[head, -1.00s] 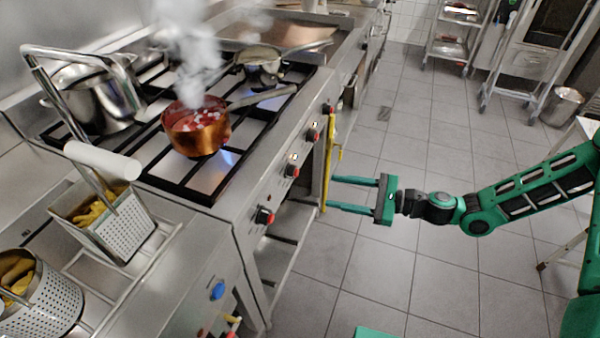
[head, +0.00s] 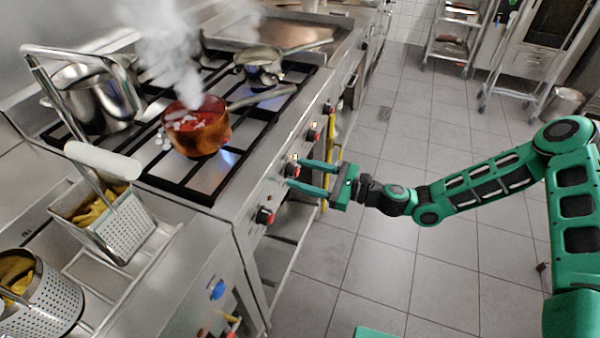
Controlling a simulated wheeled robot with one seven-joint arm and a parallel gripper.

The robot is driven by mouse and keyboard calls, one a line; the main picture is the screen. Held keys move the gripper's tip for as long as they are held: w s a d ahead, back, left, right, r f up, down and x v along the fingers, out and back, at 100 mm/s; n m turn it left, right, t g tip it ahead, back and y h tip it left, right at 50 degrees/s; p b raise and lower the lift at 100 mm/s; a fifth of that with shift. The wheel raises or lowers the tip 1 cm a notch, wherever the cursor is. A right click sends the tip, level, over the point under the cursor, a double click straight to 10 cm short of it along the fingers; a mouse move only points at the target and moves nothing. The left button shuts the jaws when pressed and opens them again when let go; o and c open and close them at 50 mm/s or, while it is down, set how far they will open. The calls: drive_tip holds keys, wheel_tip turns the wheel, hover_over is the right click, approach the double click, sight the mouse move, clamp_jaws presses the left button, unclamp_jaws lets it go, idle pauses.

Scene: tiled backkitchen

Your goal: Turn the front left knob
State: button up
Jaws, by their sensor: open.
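The stove's front panel carries a row of red and black knobs: the nearest knob (head: 265,216), a second knob (head: 292,170), a third knob (head: 313,135) and a far knob (head: 328,108). Which of them is the front left one is not marked in the picture. My gripper (head: 297,173) is open and level with the second knob. Its two green fingers point left at the panel, one on each side of that knob. I cannot tell whether they touch it. The nearest knob is clear of the fingers.
A copper pan (head: 197,128) with red contents steams over a blue flame. A steel pan (head: 262,66) and a steel pot (head: 97,97) are also on the stove (head: 215,185). Fryer baskets (head: 125,215) stand at the left. A yellow towel (head: 330,130) hangs at the front.

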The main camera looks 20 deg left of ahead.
drive_tip(key=shift+a, duration=0.35)
drive_tip(key=shift+c, duration=0.6)
drive_tip(key=c, duration=0.9)
drive_tip(key=shift+w+a, duration=0.1)
drive_tip(key=shift+a, duration=0.05)
